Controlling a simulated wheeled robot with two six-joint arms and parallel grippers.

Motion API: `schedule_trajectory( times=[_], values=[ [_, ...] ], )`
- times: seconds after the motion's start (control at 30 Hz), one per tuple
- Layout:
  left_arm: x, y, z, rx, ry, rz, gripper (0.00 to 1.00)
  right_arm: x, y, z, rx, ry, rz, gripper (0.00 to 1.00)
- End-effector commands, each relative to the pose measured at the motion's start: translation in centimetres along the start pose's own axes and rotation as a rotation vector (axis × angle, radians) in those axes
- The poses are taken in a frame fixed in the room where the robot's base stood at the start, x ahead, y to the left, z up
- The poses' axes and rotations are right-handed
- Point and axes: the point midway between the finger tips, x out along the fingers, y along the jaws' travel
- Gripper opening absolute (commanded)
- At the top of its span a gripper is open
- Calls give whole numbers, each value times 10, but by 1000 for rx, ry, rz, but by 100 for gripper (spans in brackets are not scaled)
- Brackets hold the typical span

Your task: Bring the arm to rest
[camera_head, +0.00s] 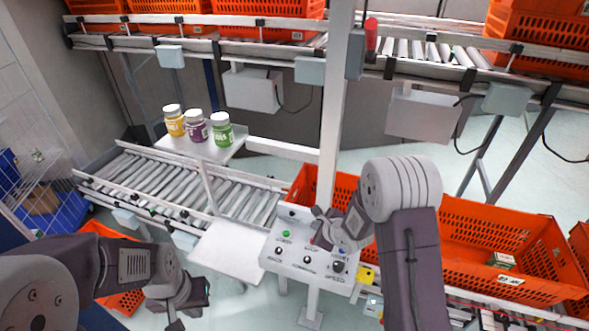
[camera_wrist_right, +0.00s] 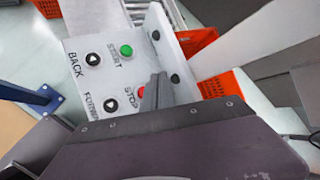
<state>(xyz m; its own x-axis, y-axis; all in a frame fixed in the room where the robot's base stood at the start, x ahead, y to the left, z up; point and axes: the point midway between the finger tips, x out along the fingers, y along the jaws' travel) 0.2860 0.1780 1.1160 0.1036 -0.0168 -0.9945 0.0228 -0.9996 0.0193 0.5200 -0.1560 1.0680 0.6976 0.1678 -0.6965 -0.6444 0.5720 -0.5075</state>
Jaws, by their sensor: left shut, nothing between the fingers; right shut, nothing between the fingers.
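My right gripper (camera_head: 322,232) is over the control panel (camera_head: 296,266), in front of its upper right part. In the right wrist view its fingers (camera_wrist_right: 157,92) are together and empty, with the tips beside the red STOP button (camera_wrist_right: 141,90), which they partly cover. I cannot tell whether they touch it. The green START button (camera_wrist_right: 126,50) and the black BACK button (camera_wrist_right: 93,59) show clear of the fingers. My left gripper (camera_head: 190,303) hangs low at the lower left, above the floor, shut and empty, apart from the panel.
A roller conveyor (camera_head: 190,184) runs behind the left arm. A shelf (camera_head: 228,151) holds a yellow jar (camera_head: 174,122), a purple jar (camera_head: 195,128) and a green jar (camera_head: 221,131). A white post (camera_head: 333,110) rises behind the panel. An orange tote (camera_head: 470,263) stands right of my right arm.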

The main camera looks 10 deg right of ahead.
Motion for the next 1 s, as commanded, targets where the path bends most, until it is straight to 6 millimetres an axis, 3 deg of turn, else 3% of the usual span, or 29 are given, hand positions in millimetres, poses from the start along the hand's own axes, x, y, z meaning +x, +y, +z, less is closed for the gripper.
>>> schedule_trajectory(
  times=[0.1,0.17,0.23,0.3,0.47,0.6,0.8,1.0],
  values=[
    [8,0,1,0,0,0,0,3,0,1,-5,-10,-10,0],
    [18,0,2,0,0,0,0,0,-11,14,-19,-42,-48,0],
    [33,-1,3,0,0,0,0,-13,-24,29,-27,-79,-104,0],
    [49,-1,5,0,0,0,0,-33,-24,25,-95,-39,-124,0],
    [62,-1,6,0,0,0,0,-70,10,-14,-561,135,5,0],
    [68,-1,7,0,0,0,0,-98,56,-50,-1021,191,244,0],
    [66,-1,7,0,0,0,0,-140,128,-92,-1632,7,667,0],
    [66,-1,7,0,0,0,0,-155,148,-101,-1956,-192,810,0]
  ],
)
